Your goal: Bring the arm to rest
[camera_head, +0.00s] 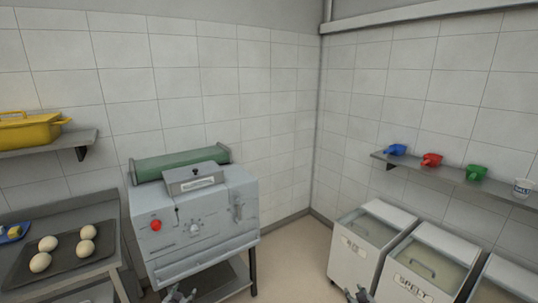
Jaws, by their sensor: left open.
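My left gripper (180,293) shows at the bottom edge of the head view, in front of the grey machine's lower stand. It is open, and I see nothing between its fingers. My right gripper (358,294) shows at the bottom edge further right, in front of the white bin marked as rye or similar. It is small and cut off by the frame, so I cannot tell whether its jaws are open. Most of both arms is outside the view.
A grey machine (196,222) with a red button and green roller stands against the wall. A dark tray (62,262) holds several dough balls at left. White bins (350,262) stand at right under a shelf (450,176) with coloured scoops. Floor (287,260) shows between.

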